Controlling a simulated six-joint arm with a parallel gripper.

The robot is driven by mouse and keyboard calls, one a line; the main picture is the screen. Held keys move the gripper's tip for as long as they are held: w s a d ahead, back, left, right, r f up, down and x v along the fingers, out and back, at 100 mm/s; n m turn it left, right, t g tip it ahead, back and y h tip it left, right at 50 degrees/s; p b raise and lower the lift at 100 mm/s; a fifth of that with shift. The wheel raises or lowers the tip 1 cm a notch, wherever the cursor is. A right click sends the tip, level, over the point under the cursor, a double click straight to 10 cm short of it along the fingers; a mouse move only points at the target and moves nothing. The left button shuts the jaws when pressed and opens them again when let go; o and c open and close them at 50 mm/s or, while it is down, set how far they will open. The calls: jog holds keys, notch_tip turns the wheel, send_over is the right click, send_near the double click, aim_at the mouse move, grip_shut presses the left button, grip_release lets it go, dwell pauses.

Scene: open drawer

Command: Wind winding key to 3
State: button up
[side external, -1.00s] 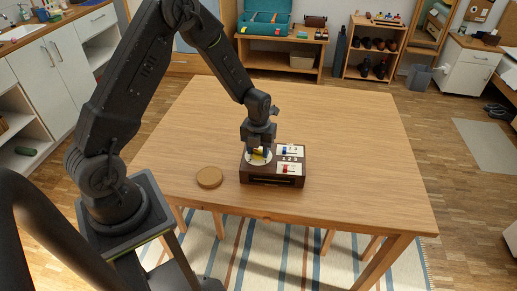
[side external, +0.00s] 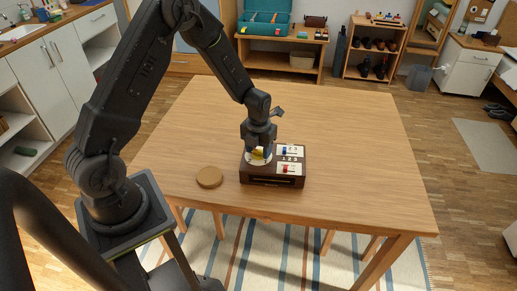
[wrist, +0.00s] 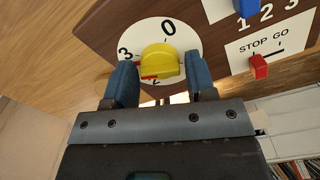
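The winding key (wrist: 160,61) is a yellow knob with a red mark at its lower left edge. It sits on a round white dial (wrist: 190,35) that also shows in the side view (side external: 252,160). In the wrist view the 0 is above the key, the 3 is to its left, and another character is partly hidden below it. The red mark lies below the 3. My gripper (wrist: 161,68) has its blue fingers on either side of the key. The left finger looks very close to it; a thin gap shows at the right, so a firm grip is unclear.
The dark brown box (side external: 272,182) carries white panels with a blue slider (wrist: 246,7) by 1 2 3 and a red slider (wrist: 259,66) by STOP GO. A round tan disc (side external: 209,177) lies left of it. The wooden table (side external: 350,130) is otherwise clear.

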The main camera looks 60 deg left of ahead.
aim_at(258, 150)
jog(key=shift+o, duration=1.2)
jog(key=shift+r, duration=0.1)
notch_tip(258, 150, up, 14)
jog(key=shift+f, duration=0.2)
